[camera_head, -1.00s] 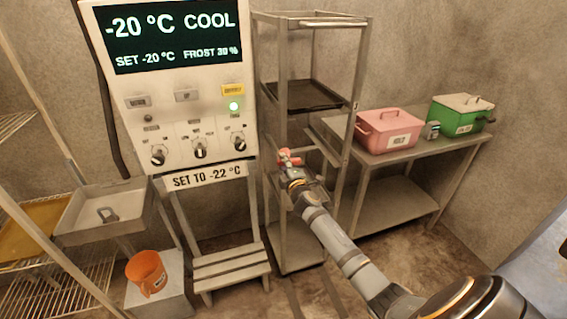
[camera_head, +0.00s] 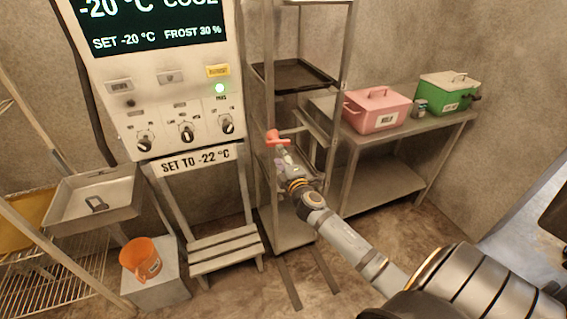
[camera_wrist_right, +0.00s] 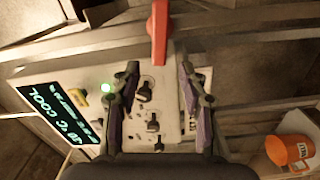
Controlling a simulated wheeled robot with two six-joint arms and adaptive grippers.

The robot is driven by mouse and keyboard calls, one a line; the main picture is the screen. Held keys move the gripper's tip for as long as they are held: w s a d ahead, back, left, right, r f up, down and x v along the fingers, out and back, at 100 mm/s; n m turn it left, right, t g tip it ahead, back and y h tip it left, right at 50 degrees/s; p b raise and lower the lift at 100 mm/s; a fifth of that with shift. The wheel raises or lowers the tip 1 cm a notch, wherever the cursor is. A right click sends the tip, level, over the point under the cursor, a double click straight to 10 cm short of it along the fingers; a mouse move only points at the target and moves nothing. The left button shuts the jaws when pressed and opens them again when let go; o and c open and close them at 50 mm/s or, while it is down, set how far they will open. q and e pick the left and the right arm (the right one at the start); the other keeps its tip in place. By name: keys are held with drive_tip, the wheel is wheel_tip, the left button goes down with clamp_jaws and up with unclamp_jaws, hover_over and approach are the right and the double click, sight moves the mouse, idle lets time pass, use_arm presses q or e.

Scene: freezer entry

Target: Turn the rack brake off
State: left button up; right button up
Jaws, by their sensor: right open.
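The red brake lever (camera_head: 274,137) is on the front of the tall metal rack (camera_head: 268,190), at about mid height. It lies roughly sideways in the head view. My right gripper (camera_head: 284,156) is just below and in front of it, small and partly blended with the rack. In the right wrist view the red lever (camera_wrist_right: 159,35) hangs from the top edge, in line with the gap between the fingers. My right gripper (camera_wrist_right: 157,68) is open there with nothing between its fingers. The lever's end appears just beyond the fingertips; contact cannot be told. My left gripper is out of view.
A control panel (camera_head: 150,85) with knobs and a green light stands left of the rack. A step stool (camera_head: 222,250) and orange jug (camera_head: 140,258) are below. A table (camera_head: 440,128) at right holds a pink box (camera_head: 378,112) and a green box (camera_head: 446,95). Floor in front is open.

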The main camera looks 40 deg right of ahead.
drive_tip(key=shift+v, duration=1.85)
drive_tip(key=s+d+f+m+g, duration=0.1)
drive_tip(key=s+f+m+g, duration=0.2)
drive_tip(key=f, duration=0.9)
drive_tip(key=s+d+f+m+g, duration=0.1)
drive_tip(key=s+f+g, duration=0.2)
drive_tip(key=s+f, duration=0.55)
drive_tip(key=s+d+f+m+g, duration=0.1)
drive_tip(key=s+f+m+g, duration=0.15)
drive_tip(key=f, duration=1.15)
drive_tip(key=s+a+f+m+g+y, duration=0.1)
drive_tip(key=s+a+f+m+g, duration=0.1)
drive_tip(key=s+a+f, duration=0.2)
drive_tip(key=s+a+f+m+g+y, duration=0.1)
drive_tip(key=s+a+f+m+g, duration=0.1)
drive_tip(key=s+f, duration=0.8)
drive_tip(key=s+a+f+m+g+y, duration=0.1)
drive_tip(key=s+a+f+m+g, duration=0.2)
drive_tip(key=s, duration=1.5)
drive_tip(key=a+f+g, duration=0.1)
drive_tip(key=a+f, duration=0.2)
drive_tip(key=f, duration=0.1)
drive_tip(key=shift+s+f, duration=0.25)
drive_tip(key=shift+s, duration=0.1)
